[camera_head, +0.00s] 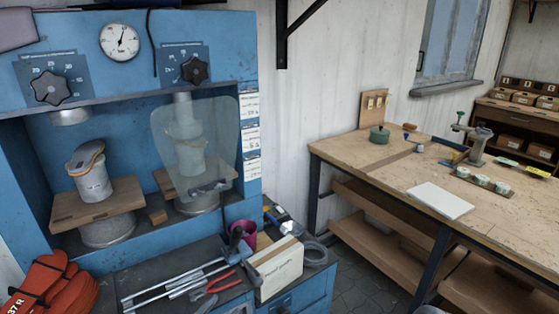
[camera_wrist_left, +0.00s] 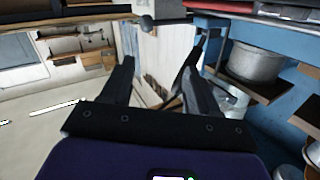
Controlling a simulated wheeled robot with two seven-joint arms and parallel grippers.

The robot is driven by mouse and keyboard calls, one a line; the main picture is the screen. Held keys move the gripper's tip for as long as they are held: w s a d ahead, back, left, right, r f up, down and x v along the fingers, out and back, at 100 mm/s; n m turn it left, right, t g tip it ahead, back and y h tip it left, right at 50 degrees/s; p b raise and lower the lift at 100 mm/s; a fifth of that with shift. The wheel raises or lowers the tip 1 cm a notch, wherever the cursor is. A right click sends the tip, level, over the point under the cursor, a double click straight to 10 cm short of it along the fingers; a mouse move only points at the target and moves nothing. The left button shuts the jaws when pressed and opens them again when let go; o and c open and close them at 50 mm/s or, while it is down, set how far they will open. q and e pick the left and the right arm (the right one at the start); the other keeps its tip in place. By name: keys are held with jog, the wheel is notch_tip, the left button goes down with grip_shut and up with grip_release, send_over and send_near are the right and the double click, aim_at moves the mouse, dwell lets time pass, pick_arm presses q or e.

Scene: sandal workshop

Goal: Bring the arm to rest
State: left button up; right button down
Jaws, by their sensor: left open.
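My left gripper (camera_head: 170,4) is high in the head view, at the top left edge, in front of the blue press. Its purple body shows at the corner and its dark fingers run right along the top edge, partly cut off. In the left wrist view the two black fingers (camera_wrist_left: 160,60) stand apart with nothing held between them. My right gripper is in neither view.
The blue press (camera_head: 225,48) fills the left, with a clear guard (camera_head: 215,125) and a sole-topped last (camera_head: 92,182). A wooden workbench (camera_head: 350,151) stands right, with bare floor between.

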pick_arm(q)
jog(key=s+d+f+n+g+y+p, duration=0.1)
jog(key=s+f+n+g, duration=0.2)
jog(key=f, duration=0.5)
jog(key=s+d+f+n+g+y+p, duration=0.1)
jog(key=s+d+f+n+g+y, duration=0.2)
jog(key=f, duration=0.5)
jog(key=s+f+n+g, duration=0.2)
jog(key=s+f+g, duration=0.2)
jog(key=s, duration=0.4)
jog(key=s+d+f+n+g+p, duration=0.1)
jog(key=s+f+n+g, duration=0.1)
jog(key=s+f+g, duration=0.3)
jog(key=s+f, duration=0.1)
jog(key=s, duration=0.2)
jog(key=shift+d+f, duration=0.15)
jog(key=shift+f, duration=0.1)
dwell(4.5)
